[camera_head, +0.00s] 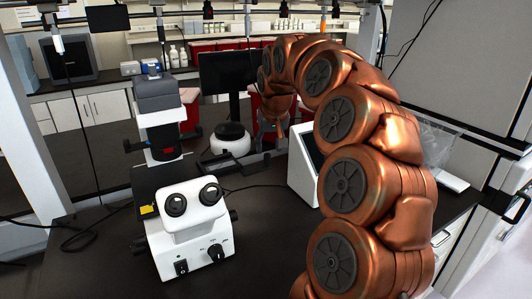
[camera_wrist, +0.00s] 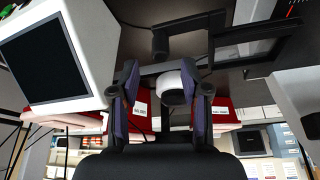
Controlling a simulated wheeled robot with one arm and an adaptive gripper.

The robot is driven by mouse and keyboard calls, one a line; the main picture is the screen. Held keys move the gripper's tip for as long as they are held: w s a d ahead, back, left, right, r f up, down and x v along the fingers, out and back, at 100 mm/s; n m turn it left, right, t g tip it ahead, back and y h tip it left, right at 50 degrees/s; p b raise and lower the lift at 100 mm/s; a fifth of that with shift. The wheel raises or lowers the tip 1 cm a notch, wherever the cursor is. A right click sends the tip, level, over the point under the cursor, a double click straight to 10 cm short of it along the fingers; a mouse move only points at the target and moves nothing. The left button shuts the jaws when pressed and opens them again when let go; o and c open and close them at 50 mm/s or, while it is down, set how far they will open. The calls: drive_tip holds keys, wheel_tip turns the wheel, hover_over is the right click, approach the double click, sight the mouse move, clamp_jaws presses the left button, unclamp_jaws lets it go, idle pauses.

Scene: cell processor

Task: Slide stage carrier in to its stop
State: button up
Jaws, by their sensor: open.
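In the wrist view my gripper (camera_wrist: 158,82) has its two dark fingers spread apart, with nothing held between them. A black open rectangular frame (camera_wrist: 256,66) with arms lies beyond the fingers at the upper right; I cannot tell if it is the stage carrier. A white round piece (camera_wrist: 172,88) shows between the fingers, and I cannot judge its distance from them. In the head view the white microscope (camera_head: 185,235) stands upright on the dark bench, its stage mostly hidden behind the eyepiece head. My copper arm hides most of the gripper there.
A white box with a dark screen stands right of the microscope (camera_head: 302,178) and shows large in the wrist view (camera_wrist: 52,58). A black monitor (camera_head: 225,72) and a white round-based device (camera_head: 230,140) stand behind. Cables lie on the bench at left.

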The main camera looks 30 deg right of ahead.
sight(267, 154)
drive_tip(key=shift+p+x, duration=0.55)
drive_tip(key=shift+x, duration=1.9)
drive_tip(key=shift+a, duration=0.1)
drive_tip(key=shift+c, duration=0.3)
clamp_jaws()
